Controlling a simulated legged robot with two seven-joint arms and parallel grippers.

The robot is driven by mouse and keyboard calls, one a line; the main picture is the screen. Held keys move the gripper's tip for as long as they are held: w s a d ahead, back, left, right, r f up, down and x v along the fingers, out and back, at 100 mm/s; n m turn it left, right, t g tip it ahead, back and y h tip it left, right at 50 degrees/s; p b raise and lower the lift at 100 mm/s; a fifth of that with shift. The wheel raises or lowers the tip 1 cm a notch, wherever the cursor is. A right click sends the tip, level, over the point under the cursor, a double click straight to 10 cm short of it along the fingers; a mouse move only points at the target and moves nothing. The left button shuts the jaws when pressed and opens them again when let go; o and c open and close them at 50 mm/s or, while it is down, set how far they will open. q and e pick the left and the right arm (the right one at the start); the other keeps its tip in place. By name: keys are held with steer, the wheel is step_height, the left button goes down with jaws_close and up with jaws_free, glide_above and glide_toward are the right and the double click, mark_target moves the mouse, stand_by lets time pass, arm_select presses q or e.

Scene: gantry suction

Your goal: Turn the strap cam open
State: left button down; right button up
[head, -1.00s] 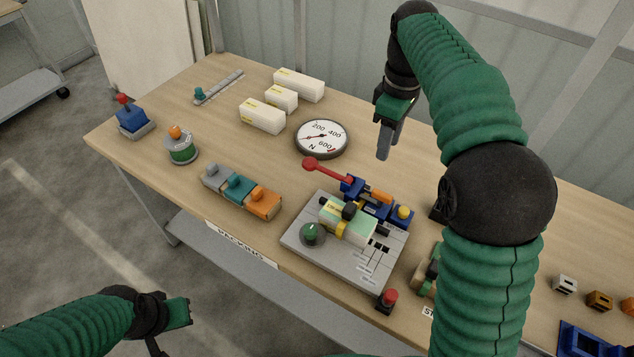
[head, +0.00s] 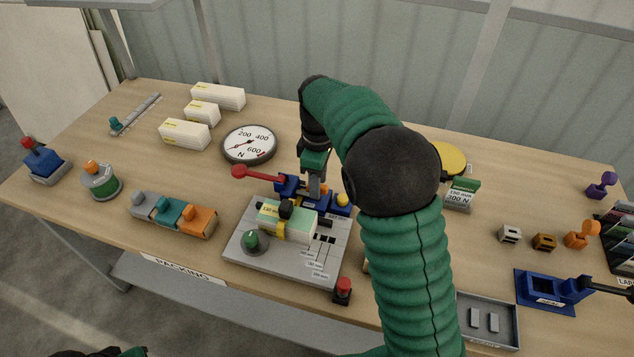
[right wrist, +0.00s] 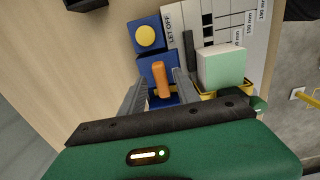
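The orange strap cam (right wrist: 160,80) stands up from a blue housing (right wrist: 143,67) in the right wrist view. My right gripper (right wrist: 158,80) is open, with one finger on each side of the cam and gaps showing. In the head view my right gripper (head: 315,190) points down at the blue mechanism (head: 290,187) and largely hides the cam. A pale green block (head: 288,218) lies beside the mechanism under a yellow strap (head: 279,230). Only the edge of my left gripper's body shows at the bottom left; its fingers are out of frame.
A red-knobbed lever (head: 258,174) sticks out left of the mechanism. A blue block with a yellow button (right wrist: 147,37) sits close beside the cam. The grey base plate (head: 262,268) carries a green knob (head: 251,240). A round gauge (head: 249,144) stands behind on the table.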

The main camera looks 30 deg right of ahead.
steer(key=shift+d, duration=0.25)
steer(key=shift+a+r, duration=0.1)
steer(key=shift+a, duration=0.25)
steer(key=c, duration=0.4)
steer(key=shift+a, duration=0.2)
jaws_close()
steer(key=shift+d, duration=0.1)
steer(key=shift+d, duration=0.1)
arm_select(q)
steer(key=shift+r, duration=0.15)
arm_select(e)
steer(key=shift+s, duration=0.1)
